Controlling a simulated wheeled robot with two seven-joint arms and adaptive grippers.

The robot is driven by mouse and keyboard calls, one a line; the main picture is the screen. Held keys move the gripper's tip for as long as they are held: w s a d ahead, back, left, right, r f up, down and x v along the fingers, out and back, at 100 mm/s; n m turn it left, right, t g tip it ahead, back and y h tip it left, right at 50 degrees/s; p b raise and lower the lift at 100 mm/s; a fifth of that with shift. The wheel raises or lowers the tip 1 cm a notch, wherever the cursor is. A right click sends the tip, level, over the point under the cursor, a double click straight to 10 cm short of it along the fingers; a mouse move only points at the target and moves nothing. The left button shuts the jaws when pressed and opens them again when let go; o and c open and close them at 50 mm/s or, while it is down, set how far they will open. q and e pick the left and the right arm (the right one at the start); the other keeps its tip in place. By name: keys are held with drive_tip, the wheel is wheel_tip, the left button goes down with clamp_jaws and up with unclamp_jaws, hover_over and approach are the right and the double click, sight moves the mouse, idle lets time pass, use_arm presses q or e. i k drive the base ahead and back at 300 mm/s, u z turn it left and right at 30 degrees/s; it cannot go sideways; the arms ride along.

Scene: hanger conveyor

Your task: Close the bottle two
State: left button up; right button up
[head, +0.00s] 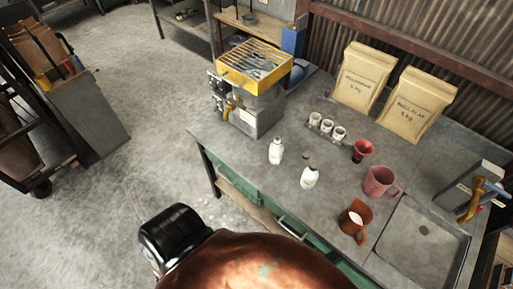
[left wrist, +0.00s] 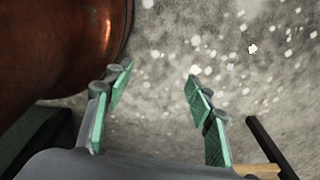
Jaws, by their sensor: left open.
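Two small white bottles stand upright on the grey worktop in the head view. One bottle (head: 276,151) is nearer the machine and appears to have a light top. The other bottle (head: 309,178) stands to its right and nearer the front edge. A small dark piece, possibly a cap (head: 306,156), lies just behind this second bottle. I cannot tell which bottle is number two. My left gripper (left wrist: 158,88) is open and empty in the left wrist view, over speckled floor, with no bottle between its green-padded fingers. My right gripper is not in view.
On the worktop (head: 330,225) stand a machine with a yellow grate (head: 255,65), a rack of white cups (head: 327,127), a red funnel (head: 362,150), a pink mug (head: 380,182), a brown jug (head: 354,218) and two paper bags (head: 362,78). A sink (head: 425,235) is at right.

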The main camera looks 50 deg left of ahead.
sight(277, 149)
drive_tip(key=u, duration=1.3)
